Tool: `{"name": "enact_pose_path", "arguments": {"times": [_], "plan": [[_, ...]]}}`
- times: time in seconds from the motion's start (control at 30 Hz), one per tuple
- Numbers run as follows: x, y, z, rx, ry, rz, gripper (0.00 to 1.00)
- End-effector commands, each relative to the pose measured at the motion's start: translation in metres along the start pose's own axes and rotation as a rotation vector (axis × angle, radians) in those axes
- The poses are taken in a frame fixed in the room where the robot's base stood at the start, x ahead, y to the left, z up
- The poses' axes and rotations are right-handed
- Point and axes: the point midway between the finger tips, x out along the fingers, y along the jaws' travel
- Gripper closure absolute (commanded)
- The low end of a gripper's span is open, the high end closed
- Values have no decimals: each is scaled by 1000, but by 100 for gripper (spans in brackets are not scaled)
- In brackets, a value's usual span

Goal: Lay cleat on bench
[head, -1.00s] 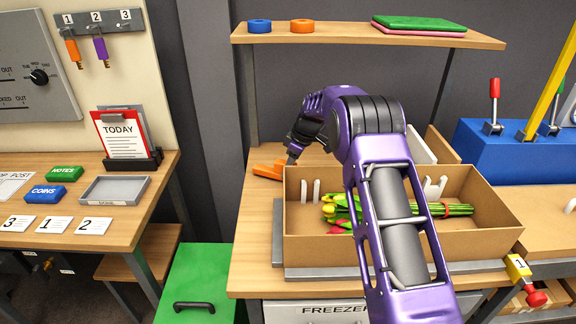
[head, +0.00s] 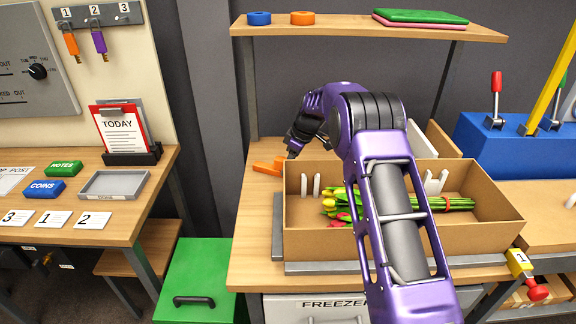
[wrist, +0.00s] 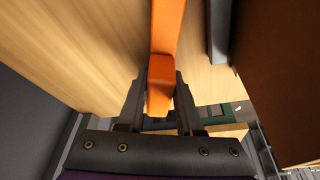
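The orange cleat (head: 268,167) is at the left end of the wooden bench (head: 255,220), left of the cardboard box. My gripper (head: 291,154) is low over the bench at the cleat's right end. In the wrist view, the cleat (wrist: 165,40) runs up from between my two fingers (wrist: 160,78), which close on its sides. Its near end sticks out toward the palm. It is at or very near the bench top; I cannot tell whether its whole underside touches.
The cardboard box (head: 400,240) holding tulips (head: 345,207) stands right beside my gripper, under my arm. A shelf (head: 370,32) with tape rolls spans above the bench. A green box (head: 195,280) stands on the floor at left. Bare bench lies in front of the cleat.

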Motion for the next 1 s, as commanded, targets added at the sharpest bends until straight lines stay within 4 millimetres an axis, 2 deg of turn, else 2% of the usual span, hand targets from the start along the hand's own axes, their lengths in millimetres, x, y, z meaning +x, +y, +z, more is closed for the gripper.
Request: {"name": "enact_pose_path", "arguments": {"times": [0.03,0.17,0.43,0.57,0.77,1.0], "plan": [[0,0,0,0,0,0,55],[0,0,0,0,0,0,32],[0,0,0,0,-1,-1,31],[-7,0,0,0,0,1,31],[-43,1,0,1,0,3,31],[-103,1,0,0,1,4,31]]}}
